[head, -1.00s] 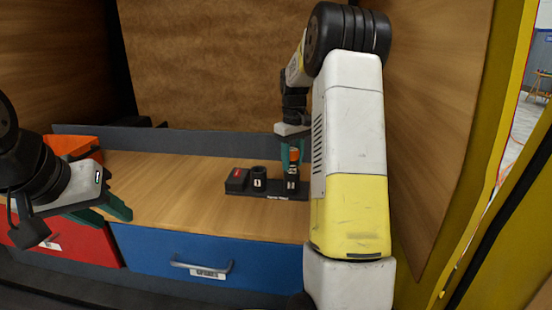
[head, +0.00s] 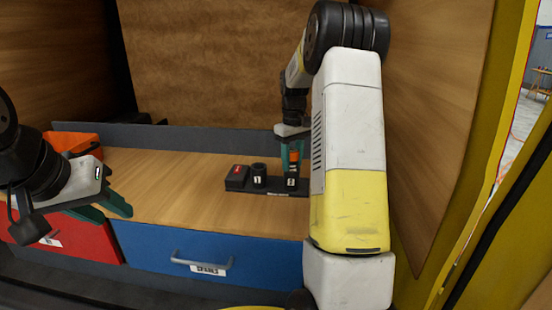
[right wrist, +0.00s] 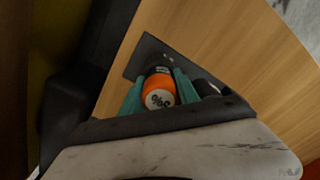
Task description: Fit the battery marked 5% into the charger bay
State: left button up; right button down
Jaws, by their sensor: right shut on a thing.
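The orange battery (right wrist: 158,98) has a marking on its top that looks like 5%, seen turned over in the right wrist view. My right gripper (head: 292,158) is shut on this battery (head: 293,155), which stands upright. Its lower end is at the right-hand black socket (head: 291,182) of the dark charger strip (head: 274,193); I cannot tell how deep it sits. A second black socket (head: 259,175) and a block with a red mark (head: 237,177) stand left of it on the strip. My left gripper (head: 112,208) is open and empty at the bench's left front.
An orange bin (head: 72,142) stands at the back left. Below the wooden bench top (head: 170,175) are a red drawer (head: 75,240) and a blue drawer (head: 200,245) with a handle. The bench left of the charger is clear. A low dark ledge (head: 200,137) runs along the back.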

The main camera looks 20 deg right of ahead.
jog(key=shift+r, duration=0.3)
dwell(0.5)
jog(key=shift+f, duration=0.3)
dwell(0.3)
jog(key=c, duration=0.8)
grip_release()
jog(key=shift+c, duration=0.2)
jog(key=shift+r, duration=3.9)
